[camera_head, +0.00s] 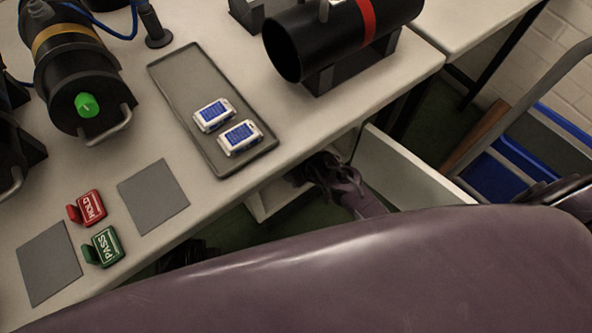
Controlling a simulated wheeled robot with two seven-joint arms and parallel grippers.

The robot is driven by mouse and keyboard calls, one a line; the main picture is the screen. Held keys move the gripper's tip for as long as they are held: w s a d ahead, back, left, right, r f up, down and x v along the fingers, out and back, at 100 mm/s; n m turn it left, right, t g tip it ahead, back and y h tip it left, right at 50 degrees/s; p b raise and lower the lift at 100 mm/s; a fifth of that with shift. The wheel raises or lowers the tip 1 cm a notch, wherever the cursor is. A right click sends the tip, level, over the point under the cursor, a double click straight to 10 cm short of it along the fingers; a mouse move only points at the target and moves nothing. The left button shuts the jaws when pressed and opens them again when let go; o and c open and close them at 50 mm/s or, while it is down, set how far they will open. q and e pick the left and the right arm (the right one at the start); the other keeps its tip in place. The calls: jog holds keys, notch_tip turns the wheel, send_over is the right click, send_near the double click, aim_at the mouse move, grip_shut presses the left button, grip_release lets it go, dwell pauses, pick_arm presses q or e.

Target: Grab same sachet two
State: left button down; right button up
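Two like sachets, white with blue printed faces, lie side by side on the grey tray (181,80). The rear sachet (213,115) is left of the front sachet (240,137); both are near the tray's front end. A dark end part of one of my arms, seemingly the right gripper (322,170), shows below the table's front edge, right of the tray and apart from the sachets. Its fingers are too dark and small to read. A large purple link of mine covers the foreground and hides what is behind it. I see no left gripper.
A black cylinder with a red band (335,35) rests on a stand right of the tray. Another black cylinder with a green knob (75,75) stands left. A red HOLD marker (90,207), a green PASS marker (105,246) and grey pads (153,196) lie front left. A white open drawer (405,170) juts out below the table.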

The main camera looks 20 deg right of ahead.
jog(key=c, duration=1.1)
jog(key=shift+r, duration=0.1)
jog(key=shift+c, duration=0.2)
